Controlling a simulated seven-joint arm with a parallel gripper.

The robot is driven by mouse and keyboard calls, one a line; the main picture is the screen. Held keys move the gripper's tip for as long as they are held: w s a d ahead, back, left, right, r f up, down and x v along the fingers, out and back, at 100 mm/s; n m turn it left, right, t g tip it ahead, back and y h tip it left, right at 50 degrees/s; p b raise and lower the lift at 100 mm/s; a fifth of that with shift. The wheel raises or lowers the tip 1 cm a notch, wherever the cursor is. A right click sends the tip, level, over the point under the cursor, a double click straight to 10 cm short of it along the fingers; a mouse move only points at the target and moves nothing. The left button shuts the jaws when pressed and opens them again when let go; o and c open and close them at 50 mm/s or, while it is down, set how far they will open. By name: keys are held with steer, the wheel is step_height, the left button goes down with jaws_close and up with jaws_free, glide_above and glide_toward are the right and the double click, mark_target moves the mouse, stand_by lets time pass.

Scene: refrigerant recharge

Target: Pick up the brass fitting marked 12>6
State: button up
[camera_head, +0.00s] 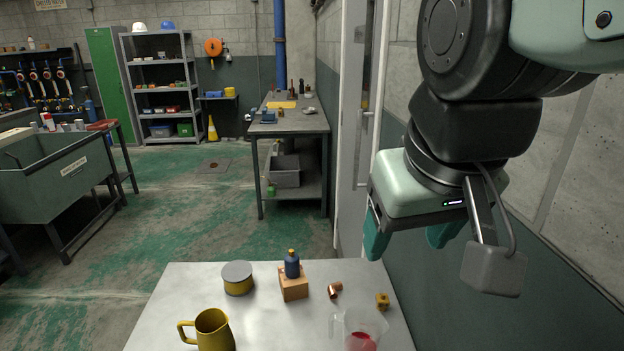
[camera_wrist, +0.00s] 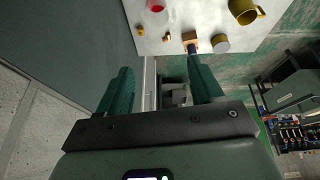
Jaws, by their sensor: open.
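A small brass fitting (camera_head: 382,300) lies near the right edge of the metal table in the head view. It also shows near the top of the wrist view (camera_wrist: 141,32). Its marking is too small to read. A copper-coloured fitting (camera_head: 335,290) lies to its left, and in the wrist view it shows to the right (camera_wrist: 167,37). My gripper (camera_head: 407,240) is open and empty, held above and apart from the table, near its right far corner. Its two green fingers are spread in the wrist view (camera_wrist: 162,80).
The table (camera_head: 270,325) also holds a clear jug (camera_head: 362,328) with red liquid, a wooden block (camera_head: 293,284) with a blue bottle (camera_head: 292,264), a yellow-and-grey tin (camera_head: 238,278) and a yellow mug (camera_head: 212,330).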

steer(key=w+d+f+n+g+h, duration=0.1)
steer(key=w+f+n+g+h, duration=0.15)
steer(key=w+f, duration=0.6)
steer(key=w+f+n+g+h, duration=0.25)
steer(key=w+f+n, duration=0.2)
steer(key=w, duration=0.75)
steer(key=w+f+n+g+h, duration=0.1)
steer(key=w+f+n+h, duration=0.15)
steer(key=f, duration=0.45)
steer(key=w+f+n+g+h, duration=0.1)
steer(key=w+f, duration=0.3)
steer(key=f, duration=0.2)
steer(key=n+t+h, duration=0.2)
steer(key=n+h, duration=0.3)
glide_toward(377, 298)
steer(key=shift+s+d+f, duration=0.25)
steer(key=shift+d+f, duration=0.1)
steer(key=shift+f, duration=0.05)
steer(key=shift+d+f+n, duration=0.25)
steer(key=x, duration=1)
steer(key=shift+w+d+r, duration=0.2)
steer(key=shift+r, duration=0.05)
steer(key=c, duration=1.1)
